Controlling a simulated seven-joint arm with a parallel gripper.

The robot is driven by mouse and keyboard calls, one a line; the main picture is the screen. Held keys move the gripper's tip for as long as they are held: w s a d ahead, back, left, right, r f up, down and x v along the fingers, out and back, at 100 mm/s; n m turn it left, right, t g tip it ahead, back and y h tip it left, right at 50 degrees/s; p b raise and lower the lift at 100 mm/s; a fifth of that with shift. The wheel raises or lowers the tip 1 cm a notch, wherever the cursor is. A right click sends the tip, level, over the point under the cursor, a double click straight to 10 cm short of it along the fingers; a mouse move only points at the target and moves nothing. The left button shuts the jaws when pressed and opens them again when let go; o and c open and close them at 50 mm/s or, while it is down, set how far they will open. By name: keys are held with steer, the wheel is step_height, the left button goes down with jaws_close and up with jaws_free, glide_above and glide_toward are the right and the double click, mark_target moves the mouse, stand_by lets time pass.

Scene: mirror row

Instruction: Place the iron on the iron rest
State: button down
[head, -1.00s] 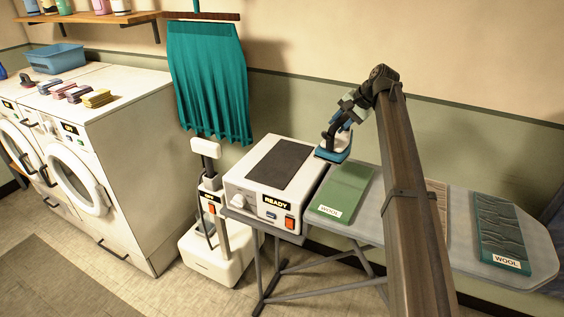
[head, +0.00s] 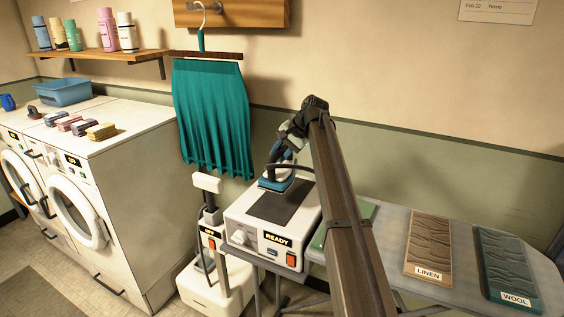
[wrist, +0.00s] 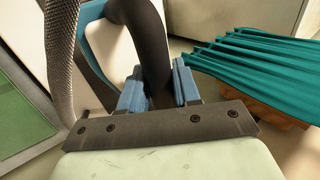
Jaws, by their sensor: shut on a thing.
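The iron (head: 275,183), with a blue base and dark handle, is held by my gripper (head: 284,152) at the back part of the iron rest. The rest is a white box (head: 243,222) with a dark top pad (head: 283,207) and a READY display. The iron is over the pad's far end; I cannot tell whether its sole touches it. In the wrist view, my gripper (wrist: 158,92) has its blue-padded fingers closed around the iron's dark handle (wrist: 148,45). The iron's sole is hidden there.
The ironing board (head: 385,232) extends right, with a green cloth partly behind my arm, a linen cloth (head: 428,245) and a wool cloth (head: 507,262). A teal skirt (head: 212,115) hangs behind, left of the iron. A white steamer (head: 207,290) stands left of the rest.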

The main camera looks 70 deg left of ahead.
mark_target(282, 173)
steer(key=shift+f, duration=4)
steer(key=shift+f, duration=0.15)
steer(key=c, duration=0.8)
jaws_free()
steer(key=v, duration=1.2)
